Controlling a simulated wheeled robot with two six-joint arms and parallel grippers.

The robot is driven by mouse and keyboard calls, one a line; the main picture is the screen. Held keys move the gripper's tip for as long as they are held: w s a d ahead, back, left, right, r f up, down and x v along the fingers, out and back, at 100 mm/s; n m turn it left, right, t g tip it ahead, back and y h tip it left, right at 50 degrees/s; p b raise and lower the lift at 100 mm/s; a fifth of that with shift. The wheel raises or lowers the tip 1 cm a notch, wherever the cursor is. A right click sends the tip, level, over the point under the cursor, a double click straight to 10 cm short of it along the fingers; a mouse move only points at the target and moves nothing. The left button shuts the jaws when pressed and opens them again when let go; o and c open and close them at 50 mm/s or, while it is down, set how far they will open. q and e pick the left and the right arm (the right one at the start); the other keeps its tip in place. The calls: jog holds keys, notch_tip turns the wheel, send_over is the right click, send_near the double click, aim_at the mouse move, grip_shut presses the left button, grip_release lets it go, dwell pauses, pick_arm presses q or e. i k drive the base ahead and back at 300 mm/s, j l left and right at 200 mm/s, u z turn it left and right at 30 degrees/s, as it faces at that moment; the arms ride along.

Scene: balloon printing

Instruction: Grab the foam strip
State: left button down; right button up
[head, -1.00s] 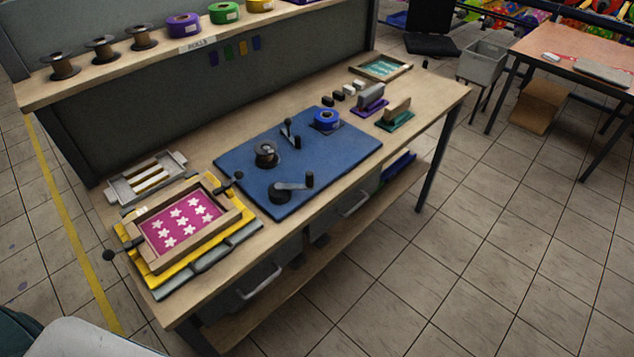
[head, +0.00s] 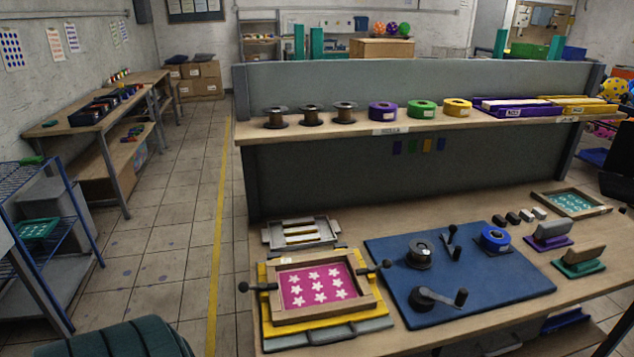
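Pale strips (head: 301,231) lie side by side in a small grey tray (head: 268,238) at the back left of the workbench. They are the only strip-like pieces I can make out on the bench, and I cannot tell whether they are foam. The tray sits just behind a wooden-framed screen (head: 372,300) with white stars on magenta. Neither of my grippers shows in the head view.
A blue mat (head: 510,287) with a black crank (head: 436,297), a dark spool (head: 419,254) and a blue tape roll (head: 495,239) covers the bench's middle. A shelf (head: 350,128) with spools and rolls stands behind. Tiled floor (head: 160,260) is open to the left.

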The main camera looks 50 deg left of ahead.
aim_at(310, 238)
jog(key=u, duration=2.35)
jog(key=i+j, duration=0.15)
jog(key=j, duration=0.25)
jog(key=i+j+u, duration=0.15)
jog(key=j, duration=0.25)
jog(key=i+j, duration=0.2)
jog(key=j, duration=0.15)
jog(key=i+j+u, duration=0.1)
jog(key=j, duration=0.25)
jog(key=i+j+z, duration=0.25)
jog(key=i, duration=0.3)
jog(key=i+j+z, duration=0.25)
jog(key=i, duration=0.3)
jog(key=i+j+z, duration=0.25)
jog(key=i, duration=0.25)
jog(key=i+z, duration=0.25)
jog(key=z, duration=0.2)
jog(key=i+j+z, duration=0.2)
jog(key=z, duration=0.25)
jog(key=i+j+z, duration=0.2)
jog(key=z, duration=0.25)
jog(key=i+j+z, duration=0.2)
jog(key=z, duration=0.25)
jog(key=i+j+z, duration=0.1)
jog(key=j+z, duration=0.3)
